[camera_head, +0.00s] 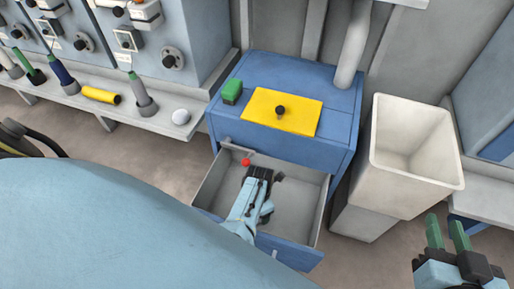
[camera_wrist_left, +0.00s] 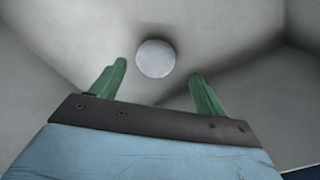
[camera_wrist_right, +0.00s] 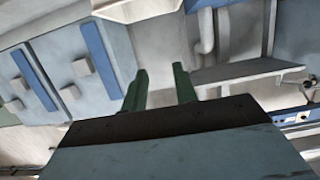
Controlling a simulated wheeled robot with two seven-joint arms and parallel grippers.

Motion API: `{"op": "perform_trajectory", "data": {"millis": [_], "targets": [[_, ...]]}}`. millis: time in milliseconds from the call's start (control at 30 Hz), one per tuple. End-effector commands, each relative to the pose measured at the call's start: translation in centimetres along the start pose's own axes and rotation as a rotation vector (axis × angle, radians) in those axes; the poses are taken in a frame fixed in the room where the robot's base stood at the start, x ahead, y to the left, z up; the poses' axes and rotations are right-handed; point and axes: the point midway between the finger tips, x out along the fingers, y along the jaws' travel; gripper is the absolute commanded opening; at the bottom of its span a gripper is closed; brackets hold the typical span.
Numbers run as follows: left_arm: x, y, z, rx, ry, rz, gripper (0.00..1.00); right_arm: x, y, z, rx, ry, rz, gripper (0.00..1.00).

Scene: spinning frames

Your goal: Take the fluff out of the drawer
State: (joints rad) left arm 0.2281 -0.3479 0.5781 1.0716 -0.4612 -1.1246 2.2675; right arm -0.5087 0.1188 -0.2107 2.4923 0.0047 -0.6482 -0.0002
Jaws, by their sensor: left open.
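The blue cabinet's drawer (camera_head: 300,198) is pulled open, with a bare grey inside. In the left wrist view a pale grey round ball of fluff (camera_wrist_left: 155,58) lies on the drawer floor, just ahead of my left fingers. My left gripper (camera_wrist_left: 159,70) is open, one green finger on either side of the ball in that view, with nothing held. In the head view the left gripper reaches down into the drawer, and its fingertips and the fluff are hidden. My right gripper (camera_head: 446,222) is open and empty at the lower right, outside the drawer.
A lever with a red knob (camera_head: 246,162) sits at the drawer's back left. A yellow plate (camera_head: 300,113) with a black knob and a green block (camera_head: 232,91) are on the cabinet top. A white bin (camera_head: 455,170) stands right. A shelf at left holds bobbins and a white ball (camera_head: 181,117).

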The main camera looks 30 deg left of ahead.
Motion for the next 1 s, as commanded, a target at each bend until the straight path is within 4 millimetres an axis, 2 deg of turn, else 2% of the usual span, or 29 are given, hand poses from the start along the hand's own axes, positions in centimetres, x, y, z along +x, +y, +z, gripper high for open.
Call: {"op": "perform_trajectory", "data": {"millis": [367,700,1000], "targets": [[1.6,0.3,-0.3,0.000,0.001,0.000,0.74,-0.5,-1.1,-5.6,0.009,0.353,-0.030,0.29],[2.9,0.6,-0.5,0.001,0.001,0.001,0.74,-2.9,-1.9,-10.1,0.025,0.684,-0.053,0.29],[4.7,0.6,-0.5,0.001,0.000,0.000,0.74,-5.1,-2.0,-11.6,0.031,0.945,-0.057,0.29]]}}
